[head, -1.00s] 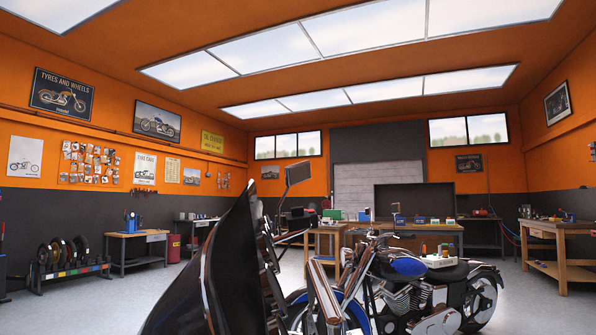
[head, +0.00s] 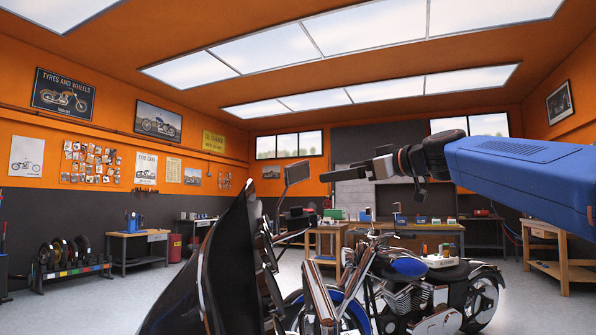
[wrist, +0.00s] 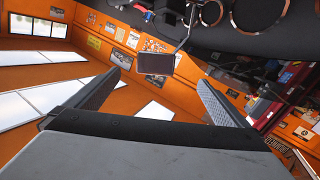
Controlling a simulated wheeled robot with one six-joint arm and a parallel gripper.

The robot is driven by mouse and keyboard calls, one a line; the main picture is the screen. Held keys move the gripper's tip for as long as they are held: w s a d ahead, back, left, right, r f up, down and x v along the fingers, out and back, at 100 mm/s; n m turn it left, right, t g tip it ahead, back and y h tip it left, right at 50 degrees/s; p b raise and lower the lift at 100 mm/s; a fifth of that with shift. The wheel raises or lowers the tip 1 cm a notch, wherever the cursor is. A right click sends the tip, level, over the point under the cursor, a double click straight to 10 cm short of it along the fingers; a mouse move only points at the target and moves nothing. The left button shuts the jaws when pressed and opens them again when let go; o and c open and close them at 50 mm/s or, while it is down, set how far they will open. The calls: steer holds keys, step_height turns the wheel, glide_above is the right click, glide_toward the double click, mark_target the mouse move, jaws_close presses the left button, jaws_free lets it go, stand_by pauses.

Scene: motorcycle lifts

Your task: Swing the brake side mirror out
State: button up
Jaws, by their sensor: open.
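A rectangular dark-backed mirror (head: 298,172) stands on a thin stalk above the dark fairing of the nearest motorcycle (head: 225,265). It is the only mirror I can make out, and it also shows in the wrist view (wrist: 155,63), with its stalk running up to the handlebar area. My gripper (head: 335,174) is open and empty, to the right of the mirror and at about its height. In the wrist view the gripper's fingers (wrist: 160,72) are spread to either side of the mirror, which appears beyond their tips. No contact is visible.
Round gauges (wrist: 262,14) with copper-coloured rims sit near the mirror in the wrist view. A blue and black motorcycle (head: 408,267) stands beyond. Workbenches (head: 138,247) line the walls. The air around the mirror's right side looks free.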

mark_target(299, 168)
steer(key=shift+n+y, duration=0.3)
steer(key=x, duration=0.6)
steer(key=r+x, duration=0.1)
steer(key=x, duration=0.5)
steer(key=r+x, duration=0.1)
steer(key=x, duration=0.5)
steer(key=shift+w+r, duration=0.25)
steer(key=shift+w, duration=0.05)
steer(key=shift+c, duration=0.6)
